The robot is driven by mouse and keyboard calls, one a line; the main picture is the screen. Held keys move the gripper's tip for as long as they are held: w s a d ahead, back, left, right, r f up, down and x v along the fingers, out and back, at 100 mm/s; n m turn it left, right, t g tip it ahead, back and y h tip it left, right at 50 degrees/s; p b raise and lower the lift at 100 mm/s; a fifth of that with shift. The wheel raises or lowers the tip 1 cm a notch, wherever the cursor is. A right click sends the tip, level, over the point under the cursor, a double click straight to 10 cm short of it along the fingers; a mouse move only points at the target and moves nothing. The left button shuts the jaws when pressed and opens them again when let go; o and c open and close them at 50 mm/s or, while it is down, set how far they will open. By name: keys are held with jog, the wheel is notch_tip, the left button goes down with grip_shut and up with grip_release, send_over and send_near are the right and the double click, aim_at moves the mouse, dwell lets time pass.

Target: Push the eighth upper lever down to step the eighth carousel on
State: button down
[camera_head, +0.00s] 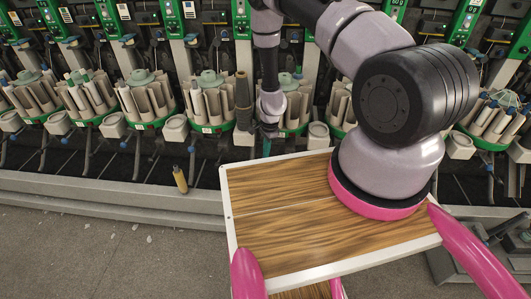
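A row of carousels with green rims and pale upright tubes runs across the machine front. One carousel (208,100) is left of my wrist, and another (292,100) is just right of it, partly behind my arm. No readable number shows which is the eighth. Small levers stick out below the carousels, one of them a blue-tipped lever (191,150); upper and lower levers are hard to tell apart. My gripper (268,132) points down in front of the machine, between these two carousels. Its fingers are small and dark, and whether they are open is unclear.
A dark bobbin (243,100) stands upright left of my wrist. A yellow-brown bobbin (180,180) is tilted low at the machine's base ledge (110,197). Pale cups sit between the carousels.

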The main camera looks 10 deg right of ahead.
jog(key=d, duration=0.1)
jog(key=w+d+r, duration=0.1)
jog(key=shift+d+r, duration=0.1)
jog(key=shift+d, duration=0.3)
jog(key=shift+s, duration=0.15)
jog(key=a, duration=0.2)
jog(key=s+a+f, duration=0.1)
jog(key=shift+a+f, duration=0.1)
notch_tip(320, 180, up, 34)
jog(key=w+a+n+t+y, duration=0.1)
jog(key=n+t+y, duration=0.1)
jog(key=shift+w+a+n, duration=0.2)
jog(key=shift+w+n, duration=0.05)
jog(key=shift+n, duration=0.15)
